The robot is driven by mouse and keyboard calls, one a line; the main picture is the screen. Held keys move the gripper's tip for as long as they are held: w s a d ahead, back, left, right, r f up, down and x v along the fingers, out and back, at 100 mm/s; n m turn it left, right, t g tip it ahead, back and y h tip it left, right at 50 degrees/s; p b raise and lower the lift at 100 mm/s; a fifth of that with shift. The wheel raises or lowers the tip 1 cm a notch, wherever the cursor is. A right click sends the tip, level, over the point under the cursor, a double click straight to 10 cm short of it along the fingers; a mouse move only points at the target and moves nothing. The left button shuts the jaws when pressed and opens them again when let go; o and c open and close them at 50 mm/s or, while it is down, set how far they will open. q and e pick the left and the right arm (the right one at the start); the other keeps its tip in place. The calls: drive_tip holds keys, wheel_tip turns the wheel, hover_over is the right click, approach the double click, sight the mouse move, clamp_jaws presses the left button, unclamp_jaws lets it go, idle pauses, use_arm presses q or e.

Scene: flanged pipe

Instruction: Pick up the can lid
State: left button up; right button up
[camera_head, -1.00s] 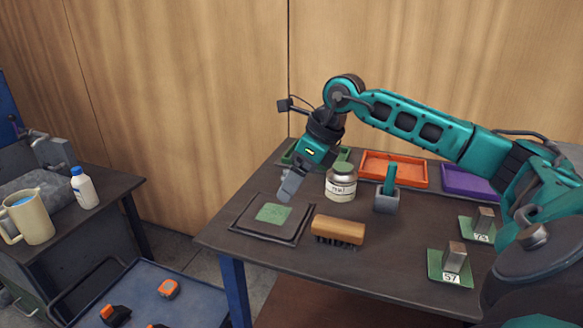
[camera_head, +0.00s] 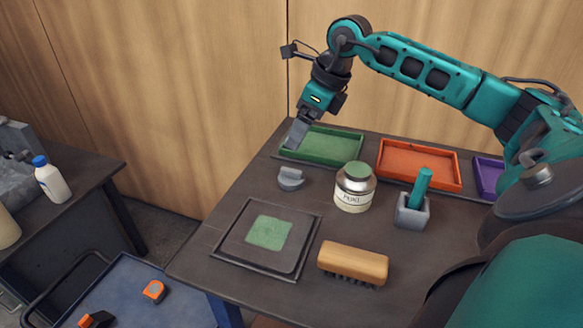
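A small grey round piece with a raised grip (camera_head: 290,178) lies on the dark table, left of the can; it looks like the can lid. The labelled can (camera_head: 354,188) stands upright with a green surface showing at its mouth. My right gripper (camera_head: 297,133) reaches in from the right and points down, above and behind the lid, near the green tray's left end. It is apart from the lid. Its fingers are seen edge-on, so I cannot tell how far they are parted. My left gripper is not in view.
A green tray (camera_head: 322,145), an orange tray (camera_head: 418,165) and a purple tray (camera_head: 488,178) line the back. A brush (camera_head: 352,262), a grey holder with a teal handle (camera_head: 411,211) and a dark plate with a green square (camera_head: 234,243) stand nearer. A bottle (camera_head: 52,180) is on the left bench.

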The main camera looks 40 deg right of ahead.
sight(284, 168)
drive_tip(key=x, duration=0.7)
drive_tip(key=shift+a+f, duration=0.1)
drive_tip(key=shift+f, duration=0.1)
drive_tip(key=shift+x, duration=2.65)
drive_tip(key=shift+s, duration=0.2)
drive_tip(key=c, duration=1)
